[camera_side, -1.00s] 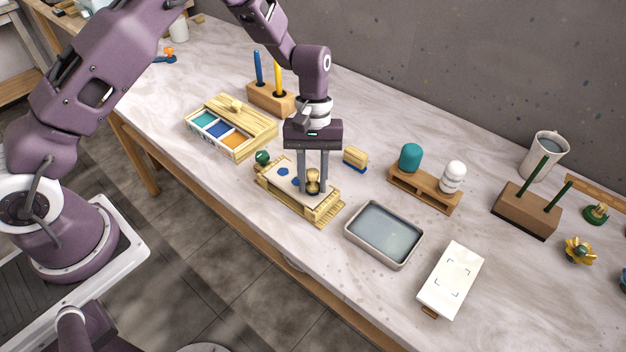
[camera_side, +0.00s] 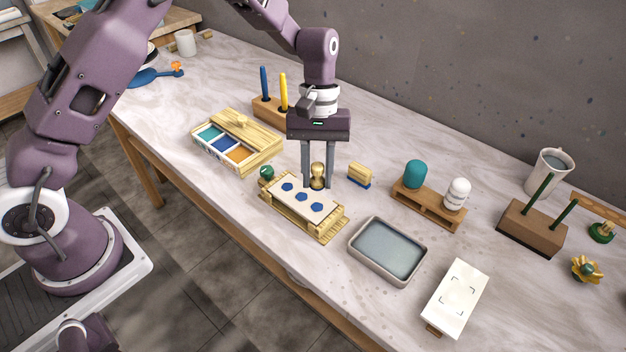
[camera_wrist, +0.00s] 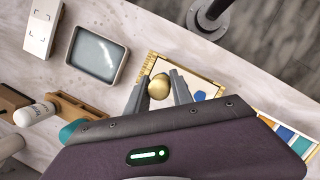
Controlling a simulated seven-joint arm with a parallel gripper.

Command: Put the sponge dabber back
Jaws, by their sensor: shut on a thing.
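The sponge dabber shows as a rounded golden knob (camera_side: 318,172), also in the wrist view (camera_wrist: 158,88). My gripper (camera_side: 317,184) is shut on it, with one finger on each side. The dabber's sponge end is hard to make out. In the side view the dabber appears at the back edge of a white tile (camera_side: 322,203); its height above the table is unclear. The tile bears three blue dots and lies on a wooden rack (camera_side: 330,231). In the wrist view the knob and fingers cover part of the tile.
A water tray (camera_side: 388,250), a white card (camera_side: 456,298) and a wooden stand with two capped pieces (camera_side: 425,208) lie further right. A green knob (camera_side: 267,172) is near the rack's left end.

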